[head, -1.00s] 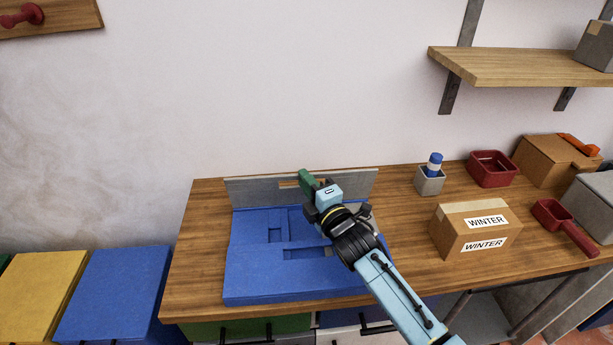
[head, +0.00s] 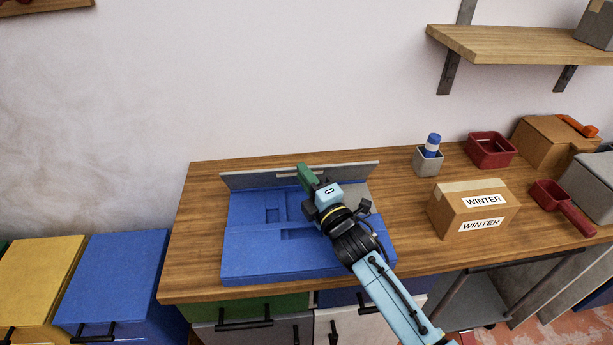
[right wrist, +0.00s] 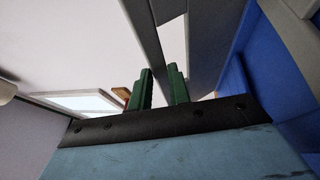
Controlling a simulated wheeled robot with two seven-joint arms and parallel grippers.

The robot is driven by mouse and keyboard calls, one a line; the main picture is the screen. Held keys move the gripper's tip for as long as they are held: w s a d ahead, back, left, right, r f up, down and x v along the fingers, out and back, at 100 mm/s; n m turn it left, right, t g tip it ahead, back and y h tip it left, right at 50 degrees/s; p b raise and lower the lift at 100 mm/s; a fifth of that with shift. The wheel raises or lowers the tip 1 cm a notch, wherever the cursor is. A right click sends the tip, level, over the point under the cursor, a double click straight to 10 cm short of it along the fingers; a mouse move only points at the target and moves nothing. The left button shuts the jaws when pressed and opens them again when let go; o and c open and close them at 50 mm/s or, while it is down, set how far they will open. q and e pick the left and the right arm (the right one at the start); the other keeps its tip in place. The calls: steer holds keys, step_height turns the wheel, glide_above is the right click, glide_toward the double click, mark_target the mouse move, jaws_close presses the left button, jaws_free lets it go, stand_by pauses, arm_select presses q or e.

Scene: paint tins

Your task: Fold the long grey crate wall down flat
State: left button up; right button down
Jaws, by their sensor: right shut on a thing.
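The long grey crate wall (head: 255,181) runs along the back edge of the blue crate (head: 275,262). My right gripper (head: 307,175), with green fingers, is at the middle of this wall. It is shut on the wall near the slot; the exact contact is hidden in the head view. The wrist view shows the green fingers (right wrist: 162,88) close to the grey panel. The crate's blue panels lie low and flat. My left gripper is out of view.
On the wooden table (head: 395,212), a WINTER box (head: 455,218), a grey cup with a blue-capped thing (head: 428,158) and a red bin (head: 490,150) stand to the right. A shelf (head: 510,50) hangs above. Table left of the crate is clear.

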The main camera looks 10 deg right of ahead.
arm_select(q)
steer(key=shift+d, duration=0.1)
arm_select(e)
steer(key=shift+s+f, duration=0.15)
steer(key=shift+f, duration=0.8)
steer(key=c, duration=1.5)
jaws_free()
steer(key=shift+c, duration=0.2)
steer(key=shift+o, duration=1.1)
steer(key=shift+w, duration=0.25)
arm_select(q)
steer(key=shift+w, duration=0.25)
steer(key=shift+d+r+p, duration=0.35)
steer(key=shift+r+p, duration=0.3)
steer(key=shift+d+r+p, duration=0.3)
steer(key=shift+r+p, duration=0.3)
steer(key=shift+p, duration=0.05)
arm_select(e)
step_height(320, 180, up, 11)
steer(key=shift+f, duration=0.15)
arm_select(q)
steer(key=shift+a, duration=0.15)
arm_select(e)
steer(key=shift+a, duration=0.1)
steer(key=shift+s, duration=0.1)
